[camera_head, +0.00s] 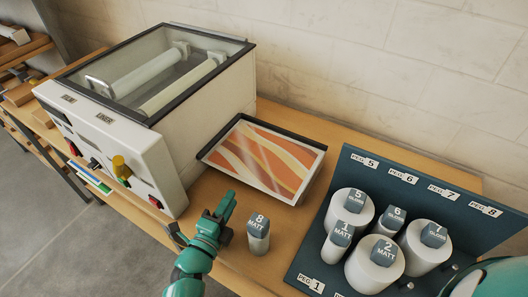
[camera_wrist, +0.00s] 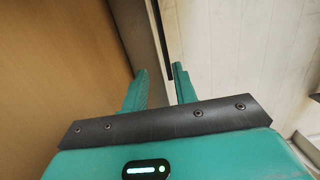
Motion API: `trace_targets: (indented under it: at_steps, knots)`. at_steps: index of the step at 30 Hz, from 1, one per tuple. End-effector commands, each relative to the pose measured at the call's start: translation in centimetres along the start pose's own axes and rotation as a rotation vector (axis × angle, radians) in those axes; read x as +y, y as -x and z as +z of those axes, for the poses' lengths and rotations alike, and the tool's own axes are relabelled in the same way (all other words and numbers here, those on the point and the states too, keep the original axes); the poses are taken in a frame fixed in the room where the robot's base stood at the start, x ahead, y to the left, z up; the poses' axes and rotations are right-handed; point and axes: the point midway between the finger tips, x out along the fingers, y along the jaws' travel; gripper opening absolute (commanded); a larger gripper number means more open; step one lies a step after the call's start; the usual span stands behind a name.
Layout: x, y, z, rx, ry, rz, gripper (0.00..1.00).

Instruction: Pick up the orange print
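The orange print (camera_head: 264,157), with wavy orange, cream and brown bands and a pale border, lies in a shallow dark-rimmed tray (camera_head: 302,139) at the right side of the laminator (camera_head: 205,115). My gripper (camera_head: 229,203) is in front of the tray, near the laminator's front right corner and apart from the print. In the wrist view my gripper's two green fingers (camera_wrist: 160,72) stand apart with nothing seen held between them. The print's pattern cannot be made out in the wrist view.
A grey-labelled roll marked 8 (camera_head: 258,236) stands on the wooden bench just right of my gripper. A dark peg rack (camera_head: 420,182) with several white labelled rolls fills the right side. The laminator's control panel (camera_head: 110,150) faces the front left. A pale wall stands behind.

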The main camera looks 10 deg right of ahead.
Motion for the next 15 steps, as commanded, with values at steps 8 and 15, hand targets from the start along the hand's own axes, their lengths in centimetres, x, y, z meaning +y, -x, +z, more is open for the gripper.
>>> trace_targets:
  at_steps: [8, 15]
  knots:
    - [-0.1, -3.8, 0.0, 0.001, 0.001, 0.001, 0.28]
    - [-0.2, -5.5, -0.2, 0.001, 0.003, -0.002, 0.28]
